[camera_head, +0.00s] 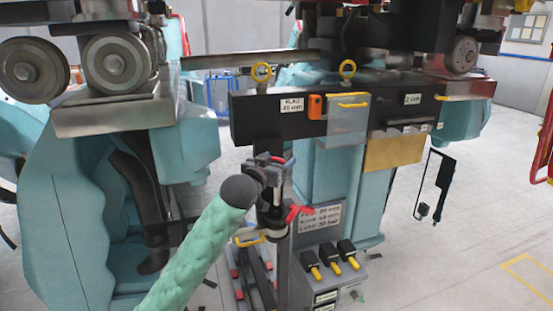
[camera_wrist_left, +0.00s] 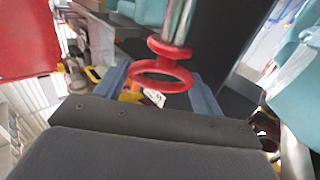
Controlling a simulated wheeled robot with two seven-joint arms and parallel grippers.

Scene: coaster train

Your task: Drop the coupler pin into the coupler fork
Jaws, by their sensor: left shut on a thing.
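My left gripper (camera_head: 278,168) is reached out in front of the black beam; its fingers also show in the left wrist view (camera_wrist_left: 160,92). It is shut on the coupler pin, which shows in the wrist view as a bright metal shaft with a red collar and red ring (camera_wrist_left: 165,84) between the two grey-blue fingers. I cannot clearly make out the coupler fork in either view. My right gripper is not in view.
The black beam (camera_head: 262,112) carries yellow eye rings, labels and an orange block (camera_head: 315,106). Below are a red lever (camera_head: 298,213), a lettered plate (camera_head: 319,218) and several black-and-yellow switches (camera_head: 330,257). Train wheels (camera_head: 116,63) stand at the left.

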